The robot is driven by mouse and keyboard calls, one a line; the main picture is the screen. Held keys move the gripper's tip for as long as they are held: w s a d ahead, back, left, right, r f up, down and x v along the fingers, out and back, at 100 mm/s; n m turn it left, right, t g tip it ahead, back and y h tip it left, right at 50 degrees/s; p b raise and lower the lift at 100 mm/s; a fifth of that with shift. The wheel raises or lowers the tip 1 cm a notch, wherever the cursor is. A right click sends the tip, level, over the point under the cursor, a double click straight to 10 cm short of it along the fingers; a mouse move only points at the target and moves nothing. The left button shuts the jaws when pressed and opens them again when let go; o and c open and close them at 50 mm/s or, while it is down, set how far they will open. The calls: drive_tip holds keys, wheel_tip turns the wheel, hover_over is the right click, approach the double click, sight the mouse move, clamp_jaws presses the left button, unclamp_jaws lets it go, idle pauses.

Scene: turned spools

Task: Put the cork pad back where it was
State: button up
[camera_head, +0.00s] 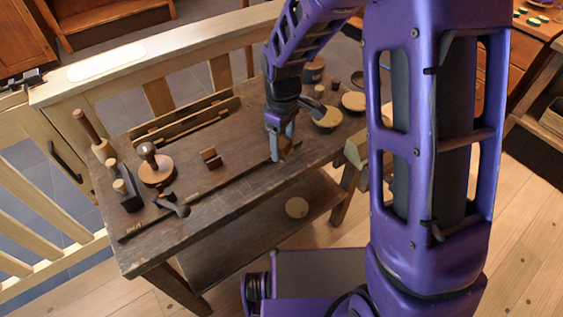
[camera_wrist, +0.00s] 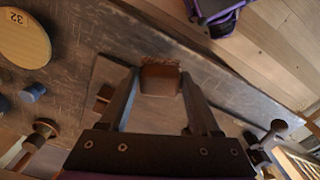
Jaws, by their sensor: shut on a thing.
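My gripper (camera_head: 282,155) is low over the front part of the dark workbench (camera_head: 222,192). In the wrist view its two fingers stand apart and are shut on a small brown piece (camera_wrist: 160,79) with a rough, speckled far edge. It looks like the cork pad, though its full shape is hidden by the fingers. In the head view only a thin tan edge (camera_head: 293,151) shows beside the fingertips. I cannot tell whether the piece touches the bench top.
A dark-knobbed round tool (camera_head: 156,168), a plane (camera_head: 127,193) and a small brown block (camera_head: 211,158) are at left. Round discs (camera_head: 353,101) and small pots are at back right. The front-middle bench is mostly clear.

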sight(283, 168)
drive_tip(key=shift+f+b, duration=0.4)
drive_tip(key=shift+f, duration=2.4)
drive_tip(key=shift+f, duration=0.2)
drive_tip(key=o, duration=1.3)
drive_tip(key=shift+r, duration=0.15)
wheel_tip(283, 168, up, 11)
drive_tip(key=shift+r+p, duration=0.15)
drive_tip(key=shift+p, duration=0.95)
drive_tip(key=shift+r, duration=0.45)
